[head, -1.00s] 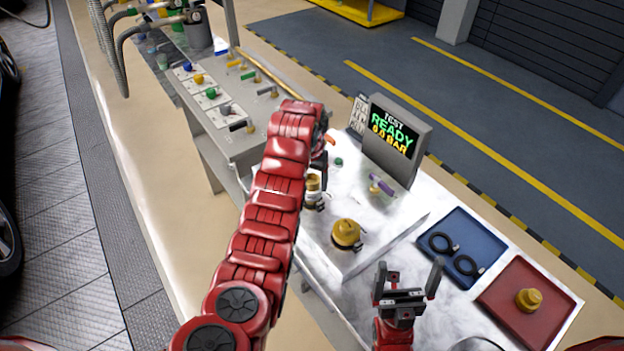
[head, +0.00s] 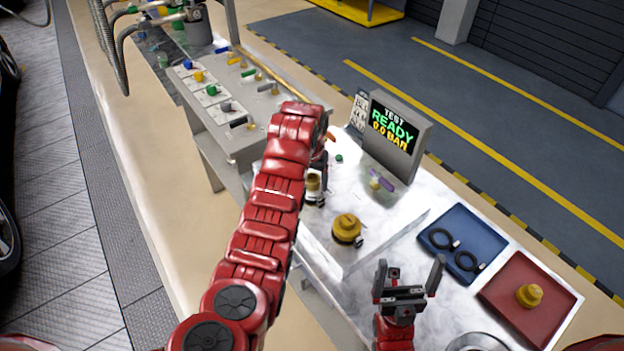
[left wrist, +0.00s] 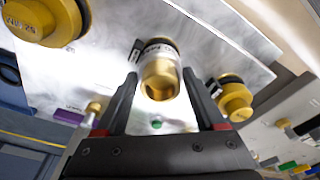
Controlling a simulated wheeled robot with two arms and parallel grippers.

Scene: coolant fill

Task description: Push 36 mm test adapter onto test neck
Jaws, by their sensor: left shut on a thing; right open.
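My left gripper (left wrist: 165,105) is shut on a brass-coloured adapter (left wrist: 160,78). In the left wrist view its fingers lie on both sides of the adapter, with a white-labelled, black-edged band (left wrist: 155,46) at its far end. In the head view the adapter (head: 313,181) shows just right of my left arm, over the white test bench (head: 385,222); my arm hides most of the gripper. The test neck is not clearly visible, and I cannot tell how far the adapter sits on it. My right gripper (head: 408,282) is open and empty in front of the bench.
A yellow-capped fitting (head: 347,229) stands nearby; another (left wrist: 235,98) shows in the wrist view. A purple lever (head: 383,181) and the display (head: 393,135), reading "TEST READY 0.0 BAR", are behind. A blue tray (head: 433,224) holds black rings; a red tray (head: 556,318) holds a yellow cap.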

